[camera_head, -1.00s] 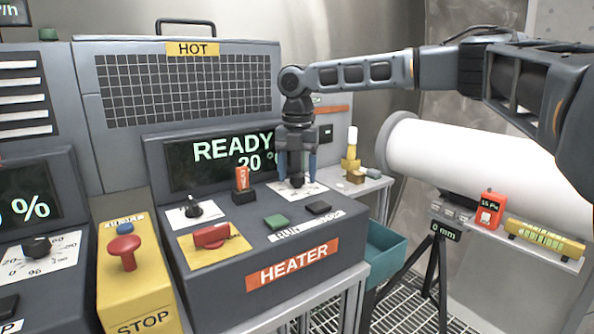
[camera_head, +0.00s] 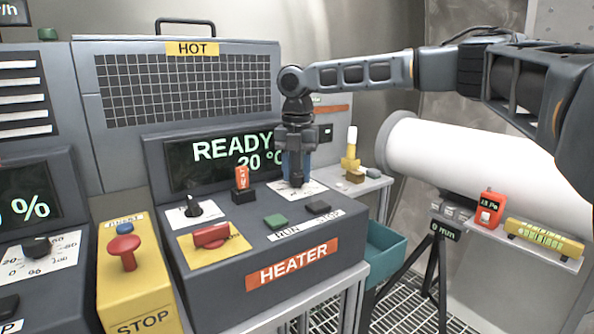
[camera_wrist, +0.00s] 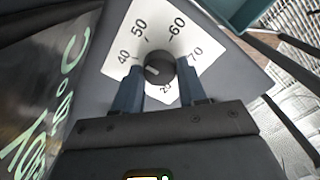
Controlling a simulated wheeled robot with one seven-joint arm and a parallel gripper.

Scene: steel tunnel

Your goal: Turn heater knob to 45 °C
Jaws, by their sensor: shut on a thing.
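The heater (camera_head: 340,239) is a dark grey console with an orange HEATER label; its display (camera_head: 222,158) reads READY and 20 °C. The black temperature knob (camera_wrist: 158,70) sits on a white dial plate (camera_wrist: 122,47) marked 40, 50, 60, 70 and 20. A short light mark on the knob's face lies left of its centre; I cannot tell the exact angle. My gripper (camera_head: 297,180) points down at the console's right end. Its two blue-grey fingers are shut on the knob, one on each side, and partly hide it in the head view.

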